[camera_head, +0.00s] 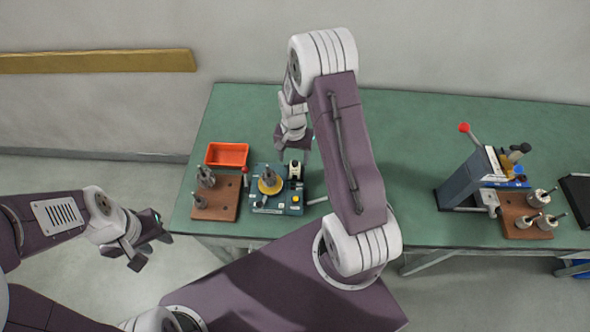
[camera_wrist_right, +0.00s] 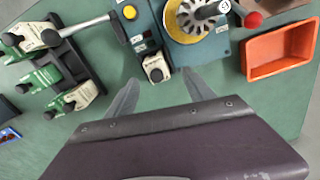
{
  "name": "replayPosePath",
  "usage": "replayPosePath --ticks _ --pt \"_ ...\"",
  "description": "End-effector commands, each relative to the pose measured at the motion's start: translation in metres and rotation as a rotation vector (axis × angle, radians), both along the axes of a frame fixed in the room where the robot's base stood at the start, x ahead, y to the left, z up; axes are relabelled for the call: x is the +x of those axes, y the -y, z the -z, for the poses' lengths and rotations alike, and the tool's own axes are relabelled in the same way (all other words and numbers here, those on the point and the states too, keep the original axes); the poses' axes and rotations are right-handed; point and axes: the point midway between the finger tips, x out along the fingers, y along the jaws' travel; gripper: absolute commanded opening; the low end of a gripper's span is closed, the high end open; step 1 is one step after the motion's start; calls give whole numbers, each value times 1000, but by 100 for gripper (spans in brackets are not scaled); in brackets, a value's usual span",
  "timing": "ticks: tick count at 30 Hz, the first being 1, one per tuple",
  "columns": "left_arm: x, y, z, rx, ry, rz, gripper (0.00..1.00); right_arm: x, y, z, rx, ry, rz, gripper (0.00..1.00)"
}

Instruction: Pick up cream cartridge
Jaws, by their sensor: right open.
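A small cream cartridge (camera_wrist_right: 154,66) with a dark top sits at the edge of the blue-green winding machine (camera_wrist_right: 222,48). It also shows in the head view (camera_head: 295,170), just below my right gripper (camera_head: 293,143). In the right wrist view my right gripper (camera_wrist_right: 162,90) is open, with its fingers pointing toward the cartridge, one on each side of its line. The fingers look empty, and I cannot tell whether they touch it. My left gripper (camera_head: 148,245) is open and empty, off the table's front left.
A black rack (camera_wrist_right: 62,70) holds several green and cream cartridges near the machine. An orange bin (camera_head: 227,154) and a brown block with metal parts (camera_head: 216,199) stand left of the machine. A grey press (camera_head: 465,180) stands at the right. The table's middle is partly hidden by my arm.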

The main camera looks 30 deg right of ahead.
Motion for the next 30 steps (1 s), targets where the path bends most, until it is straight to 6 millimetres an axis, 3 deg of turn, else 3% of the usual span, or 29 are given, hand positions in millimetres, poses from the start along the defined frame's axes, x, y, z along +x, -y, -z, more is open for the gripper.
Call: replayPosePath --ticks 7,15,17,22,30 --pt "0 0 -14 0 0 0 36 -5 2 41 0 -5 0 61" --pt "0 0 -13 0 0 0 36 -4 2 48 1 -1 0 61" --pt "0 0 -13 0 0 0 36 -4 2 48 1 -1 0 48" --pt "0 0 -13 0 0 0 36 -4 2 48 0 -1 0 0" --pt "0 0 -13 0 0 0 36 -4 2 47 0 0 1 0"
